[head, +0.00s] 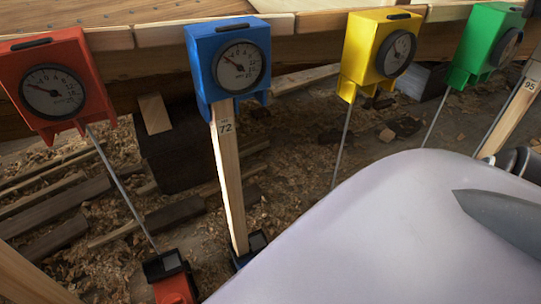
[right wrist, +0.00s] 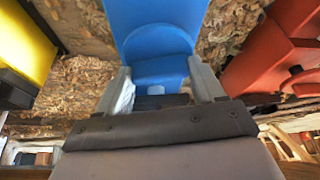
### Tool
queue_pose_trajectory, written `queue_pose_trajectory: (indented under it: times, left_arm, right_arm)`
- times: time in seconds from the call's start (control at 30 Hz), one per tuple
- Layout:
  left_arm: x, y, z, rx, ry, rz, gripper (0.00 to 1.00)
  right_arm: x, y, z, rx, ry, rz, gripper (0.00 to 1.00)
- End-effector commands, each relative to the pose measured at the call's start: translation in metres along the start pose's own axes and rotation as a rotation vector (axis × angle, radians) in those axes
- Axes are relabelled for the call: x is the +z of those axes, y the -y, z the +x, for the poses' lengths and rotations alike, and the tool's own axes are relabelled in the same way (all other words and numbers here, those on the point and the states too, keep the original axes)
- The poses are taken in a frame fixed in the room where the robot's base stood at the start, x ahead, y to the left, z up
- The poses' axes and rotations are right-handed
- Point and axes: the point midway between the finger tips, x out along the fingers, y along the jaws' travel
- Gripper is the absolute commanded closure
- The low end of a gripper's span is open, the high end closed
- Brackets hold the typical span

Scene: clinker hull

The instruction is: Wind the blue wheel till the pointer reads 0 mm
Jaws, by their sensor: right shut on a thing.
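The blue gauge box (head: 228,59) is clamped at the hull plank's edge, above a wooden post (head: 229,170) marked 72. On its round dial (head: 238,66) the pointer lies toward the upper left, near the low numbers; the exact reading is too small to tell. In the right wrist view, a blue part (right wrist: 160,70), which looks like the blue wheel, sits between the two grey fingers of my right gripper (right wrist: 160,66). The gripper is shut on it. In the head view my pale arm hides this gripper. My left gripper is not in view.
A red gauge (head: 50,82) hangs to the left, with a red foot (head: 174,285) below. Yellow (head: 381,50) and green (head: 485,45) gauges hang to the right, on thin rods. Boards and wood shavings cover the ground. In the right wrist view, red and yellow bodies flank my gripper.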

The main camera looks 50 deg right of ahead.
Motion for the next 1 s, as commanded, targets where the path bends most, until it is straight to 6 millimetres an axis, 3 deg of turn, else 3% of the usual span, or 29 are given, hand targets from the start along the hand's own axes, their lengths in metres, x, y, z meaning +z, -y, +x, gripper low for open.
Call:
queue_pose_trajectory:
  times: [0.77, 0.8, 0.83, 1.0]
  left_arm:
    - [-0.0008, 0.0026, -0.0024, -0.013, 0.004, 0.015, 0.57]
    - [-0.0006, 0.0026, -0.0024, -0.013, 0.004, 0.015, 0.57]
    - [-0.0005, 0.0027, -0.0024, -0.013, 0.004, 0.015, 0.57]
    - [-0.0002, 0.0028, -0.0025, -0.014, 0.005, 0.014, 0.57]
  right_arm:
    - [0.0013, 0.0015, 0.0002, 0.024, 0.003, 0.065, 0.62]
    - [0.0012, 0.0014, 0.0002, 0.024, 0.003, 0.065, 0.19]
    - [0.0012, 0.0014, 0.0002, 0.024, 0.003, 0.065, 0.09]
    - [0.0007, 0.0009, 0.0002, 0.024, 0.002, 0.063, 0.06]
